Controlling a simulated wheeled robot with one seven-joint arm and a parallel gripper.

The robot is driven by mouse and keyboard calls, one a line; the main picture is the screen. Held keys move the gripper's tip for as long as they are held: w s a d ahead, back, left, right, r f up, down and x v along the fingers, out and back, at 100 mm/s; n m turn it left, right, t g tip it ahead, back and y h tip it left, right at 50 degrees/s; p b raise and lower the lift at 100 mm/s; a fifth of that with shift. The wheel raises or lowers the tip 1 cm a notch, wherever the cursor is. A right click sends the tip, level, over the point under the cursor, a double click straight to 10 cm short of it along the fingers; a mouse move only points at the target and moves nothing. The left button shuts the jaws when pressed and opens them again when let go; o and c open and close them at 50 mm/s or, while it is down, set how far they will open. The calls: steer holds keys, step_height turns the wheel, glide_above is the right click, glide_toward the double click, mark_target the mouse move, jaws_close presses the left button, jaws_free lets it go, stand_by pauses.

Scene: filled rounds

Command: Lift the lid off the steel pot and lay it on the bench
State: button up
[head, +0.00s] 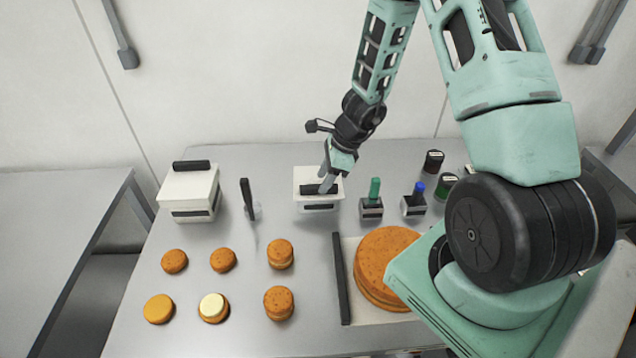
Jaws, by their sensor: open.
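A small pale, box-shaped pot (303,201) stands at the back middle of the bench (222,272). Its pale lid (306,176) is on top, with a black bar handle (312,189). My gripper (325,184) is down at this handle, its fingers open. The gripper covers part of the handle, and I cannot tell whether the fingers touch it. A second, larger pale box (188,191) with a black bar (191,165) on top stands at the back left.
A black-handled spreader (247,197) stands between the boxes. Green-handled (373,192) and blue-handled (416,198) tools and dark-lidded jars (433,162) are to the right. Several small orange rounds (222,260) and a large cake (384,262) lie in front.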

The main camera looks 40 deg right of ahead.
steer(key=shift+x, duration=1.2)
steer(key=shift+f+b, duration=0.15)
steer(key=shift+b, duration=0.25)
jaws_close()
